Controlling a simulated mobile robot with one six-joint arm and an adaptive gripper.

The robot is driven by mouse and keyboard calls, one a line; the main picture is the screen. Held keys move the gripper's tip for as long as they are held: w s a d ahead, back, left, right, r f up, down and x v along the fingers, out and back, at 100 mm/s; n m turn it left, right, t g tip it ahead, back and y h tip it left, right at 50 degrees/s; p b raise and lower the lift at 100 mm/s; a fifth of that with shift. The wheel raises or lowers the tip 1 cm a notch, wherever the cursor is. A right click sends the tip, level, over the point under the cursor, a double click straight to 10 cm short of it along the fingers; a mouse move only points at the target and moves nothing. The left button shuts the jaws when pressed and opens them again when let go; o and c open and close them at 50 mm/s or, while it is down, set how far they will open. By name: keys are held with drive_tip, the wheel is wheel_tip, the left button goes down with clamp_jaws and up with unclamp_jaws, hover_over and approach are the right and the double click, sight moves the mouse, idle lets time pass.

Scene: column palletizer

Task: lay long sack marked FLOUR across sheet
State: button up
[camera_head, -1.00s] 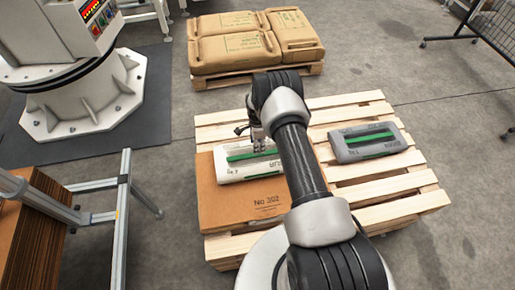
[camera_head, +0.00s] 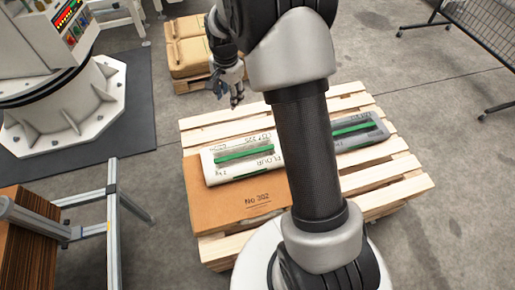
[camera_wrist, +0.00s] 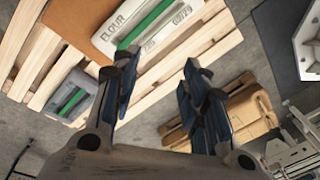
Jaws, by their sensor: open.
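The long white sack marked FLOUR (camera_head: 236,171), with a green stripe, lies flat on the far part of the brown sheet marked No 302 (camera_head: 228,206) on the wooden pallet. My arm hides its right end in the head view. In the wrist view the sack (camera_wrist: 130,38) shows beside a bare part of the sheet (camera_wrist: 84,18), with bare slats along its other side. My gripper (camera_head: 236,100) is open and empty, above and beyond the sack, apart from it. Its spread fingers show in the wrist view (camera_wrist: 158,78).
A grey sack (camera_head: 360,131) with a green stripe lies on the pallet to the right, partly behind my arm. A white machine base (camera_head: 62,110) and metal frame (camera_head: 112,215) stand left.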

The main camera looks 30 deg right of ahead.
drive_tip(key=s+a+r+n+t, duration=0.1)
drive_tip(key=s+a+r+n, duration=0.15)
drive_tip(key=s+r, duration=0.6)
drive_tip(key=s+a+r+n+t, duration=0.15)
drive_tip(key=s+r+n, duration=0.25)
drive_tip(key=s+r, duration=0.45)
drive_tip(key=s+a+n, duration=0.3)
drive_tip(key=s+n, duration=0.3)
drive_tip(key=s, duration=0.9)
drive_tip(key=shift+s+a+r+n, duration=0.15)
drive_tip(key=shift+s+r+n, duration=0.15)
drive_tip(key=shift+r+n, duration=0.1)
drive_tip(key=shift+t, duration=0.25)
